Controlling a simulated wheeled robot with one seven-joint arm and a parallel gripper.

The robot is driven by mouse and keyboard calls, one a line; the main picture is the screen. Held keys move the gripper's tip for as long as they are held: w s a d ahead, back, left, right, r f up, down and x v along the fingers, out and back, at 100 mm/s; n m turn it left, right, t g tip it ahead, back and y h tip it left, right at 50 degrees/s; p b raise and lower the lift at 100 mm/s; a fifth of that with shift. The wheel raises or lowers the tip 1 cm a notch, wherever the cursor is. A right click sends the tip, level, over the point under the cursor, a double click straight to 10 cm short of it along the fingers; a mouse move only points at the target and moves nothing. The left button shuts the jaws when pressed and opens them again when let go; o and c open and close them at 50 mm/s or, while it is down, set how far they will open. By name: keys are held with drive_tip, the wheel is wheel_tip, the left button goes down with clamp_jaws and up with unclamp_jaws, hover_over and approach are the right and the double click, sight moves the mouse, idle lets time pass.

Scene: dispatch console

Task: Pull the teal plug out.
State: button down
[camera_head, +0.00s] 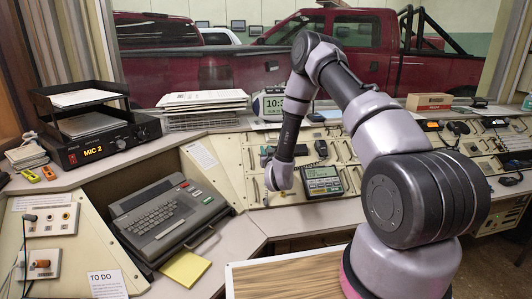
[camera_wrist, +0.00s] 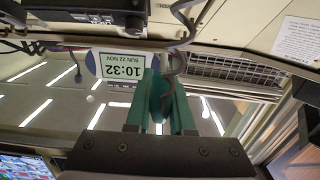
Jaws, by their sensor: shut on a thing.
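In the wrist view, the teal plug (camera_wrist: 157,98) sits between the teal-looking fingers of my gripper (camera_wrist: 163,95), which is shut on it. A dark cord (camera_wrist: 172,62) runs from the plug, curling up past the top of that view. The plug's tip is hidden, so I cannot tell whether it touches a socket. In the head view, my gripper (camera_head: 266,156) is small beside my wrist, over the sloped console behind the desk; the plug cannot be made out there.
A desk clock (camera_head: 273,104) stands behind my gripper and shows upside down in the wrist view (camera_wrist: 122,81). A device with a green screen (camera_head: 322,180) lies to the right. A grey typewriter-like keyboard (camera_head: 165,218) and a MIC 2 radio (camera_head: 97,145) are at left. Two plugs sit in the front-left panel (camera_head: 62,219).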

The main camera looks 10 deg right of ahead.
drive_tip(key=shift+s+r, duration=0.15)
drive_tip(key=shift+r, duration=0.1)
